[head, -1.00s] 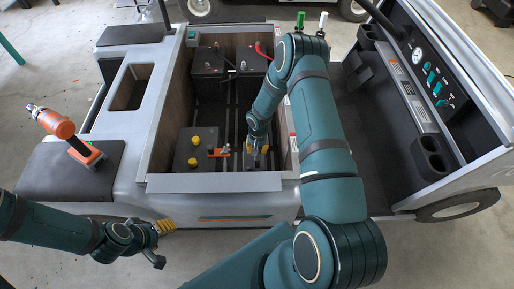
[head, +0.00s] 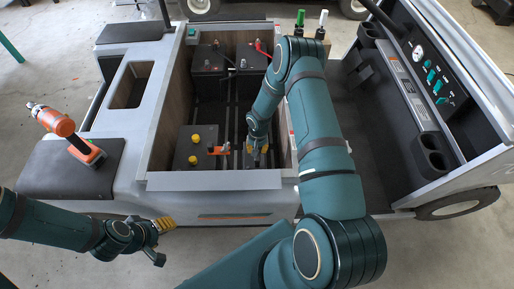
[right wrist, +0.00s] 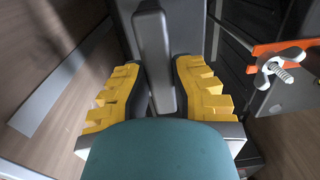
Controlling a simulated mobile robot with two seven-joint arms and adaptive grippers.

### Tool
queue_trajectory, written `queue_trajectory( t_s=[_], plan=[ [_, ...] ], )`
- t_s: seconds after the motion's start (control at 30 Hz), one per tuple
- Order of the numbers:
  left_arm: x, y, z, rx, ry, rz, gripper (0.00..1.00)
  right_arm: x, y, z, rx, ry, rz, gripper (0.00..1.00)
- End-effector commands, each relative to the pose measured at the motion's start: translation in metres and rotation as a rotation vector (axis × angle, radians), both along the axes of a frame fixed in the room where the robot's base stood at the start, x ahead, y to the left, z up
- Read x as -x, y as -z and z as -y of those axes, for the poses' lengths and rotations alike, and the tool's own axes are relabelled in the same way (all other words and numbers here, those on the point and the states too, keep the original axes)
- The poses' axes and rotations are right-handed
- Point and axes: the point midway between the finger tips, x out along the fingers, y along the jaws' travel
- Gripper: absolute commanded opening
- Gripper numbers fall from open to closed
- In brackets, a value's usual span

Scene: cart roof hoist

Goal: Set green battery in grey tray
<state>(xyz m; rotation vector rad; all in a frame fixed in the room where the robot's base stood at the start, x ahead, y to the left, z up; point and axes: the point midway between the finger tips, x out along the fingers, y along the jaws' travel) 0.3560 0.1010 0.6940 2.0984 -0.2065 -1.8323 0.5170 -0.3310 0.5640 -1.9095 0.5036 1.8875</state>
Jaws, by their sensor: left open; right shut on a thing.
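My right gripper (head: 257,150) reaches down into the cart's open bay, near its front right corner. In the right wrist view its yellow fingers (right wrist: 160,75) are shut on an upright dark grey bar (right wrist: 152,40). The bar stands over a dark grey body, which my gripper and wrist partly hide. No green battery can be made out, and I cannot tell which surface is the grey tray. My left gripper (head: 165,242) is open and empty in front of the cart, outside the bay.
A dark battery with yellow caps (head: 186,160) stands left of my right gripper, with an orange bracket (right wrist: 282,46) and wing nut between. Black batteries (head: 207,65) with cables stand at the back. An orange drill (head: 55,124) stands on the left seat. Bay walls (head: 160,125) are close around.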

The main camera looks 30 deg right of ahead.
Motion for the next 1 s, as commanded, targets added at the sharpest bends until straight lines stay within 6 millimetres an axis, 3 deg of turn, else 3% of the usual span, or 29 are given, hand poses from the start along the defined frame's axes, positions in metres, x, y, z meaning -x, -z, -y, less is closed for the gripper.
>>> queue_trajectory(
  t_s=[0.27,0.3,0.33,0.57,0.6,0.63,1.0],
  plan=[
    [0.0000,-0.0003,0.0000,0.000,0.000,0.000,0.56,-0.0020,0.0024,0.0003,0.001,-0.001,0.005,0.00],
    [0.0000,-0.0003,0.0000,0.000,0.000,0.000,0.56,-0.0021,0.0023,0.0004,0.001,-0.001,0.005,0.36],
    [0.0000,-0.0003,0.0000,0.000,0.000,0.000,0.56,-0.0020,0.0023,0.0003,0.001,-0.001,0.005,0.47],
    [0.0000,-0.0001,0.0000,0.000,0.000,0.000,0.56,-0.0009,0.0032,0.0002,0.000,-0.001,0.002,0.49],
    [0.0000,-0.0001,0.0000,0.000,0.000,0.000,0.56,0.0010,0.0047,0.0000,0.000,0.000,-0.002,0.66],
    [0.0000,-0.0001,0.0000,0.000,0.000,0.000,0.56,0.0011,0.0047,-0.0001,0.000,0.000,-0.002,0.69],
    [0.0000,0.0000,0.0000,0.000,0.000,0.000,0.56,0.0002,0.0040,0.0001,0.000,-0.001,0.000,0.69]
  ],
)
